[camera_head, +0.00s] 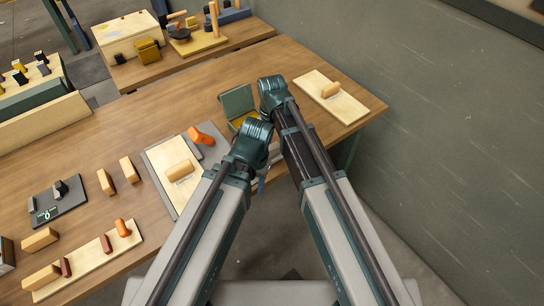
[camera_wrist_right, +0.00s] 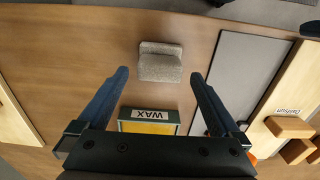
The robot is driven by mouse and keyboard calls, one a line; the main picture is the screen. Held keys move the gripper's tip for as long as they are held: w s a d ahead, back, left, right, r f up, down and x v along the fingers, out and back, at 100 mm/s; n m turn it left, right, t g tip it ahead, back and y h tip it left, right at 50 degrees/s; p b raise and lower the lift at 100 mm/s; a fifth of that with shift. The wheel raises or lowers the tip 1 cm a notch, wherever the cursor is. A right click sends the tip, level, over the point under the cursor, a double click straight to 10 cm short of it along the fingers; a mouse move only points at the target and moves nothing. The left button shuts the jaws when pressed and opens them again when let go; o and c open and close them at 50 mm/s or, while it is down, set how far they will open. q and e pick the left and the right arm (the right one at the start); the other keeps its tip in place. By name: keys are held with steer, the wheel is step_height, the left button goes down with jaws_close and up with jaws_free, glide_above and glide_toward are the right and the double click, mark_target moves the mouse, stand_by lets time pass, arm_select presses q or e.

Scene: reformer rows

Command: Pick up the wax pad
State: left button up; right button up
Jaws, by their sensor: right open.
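The wax pad (camera_wrist_right: 152,126) is a shallow dark green case with a yellow inside and a label reading WAX, seen near the base of my right gripper in the right wrist view. In the head view it shows as a case (camera_head: 238,103) with its lid raised, partly hidden by my arms. My right gripper (camera_wrist_right: 158,75) is open, with its two dark fingers apart and nothing between them touching. In the head view my right wrist (camera_head: 271,90) is just right of the case. My left wrist (camera_head: 252,141) is just in front of it; its fingers are hidden.
A grey fuzzy block (camera_wrist_right: 160,63) lies beyond the case in the wrist view. A grey board (camera_wrist_right: 245,75) is beside it. Boards with wooden blocks (camera_head: 178,171) (camera_head: 331,90) stand on both sides. An orange piece (camera_head: 200,136) lies left. The wall is at right.

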mark_target(272, 146)
step_height(272, 146, down, 3)
steer(key=shift+f+b, duration=0.1)
steer(key=shift+b, duration=1.05)
arm_select(q)
step_height(272, 146, down, 3)
steer(key=shift+f, duration=0.1)
arm_select(e)
steer(key=shift+s, duration=0.1)
steer(key=c, duration=1.3)
step_height(272, 146, up, 10)
steer(key=p, duration=1)
arm_select(q)
step_height(272, 146, up, 10)
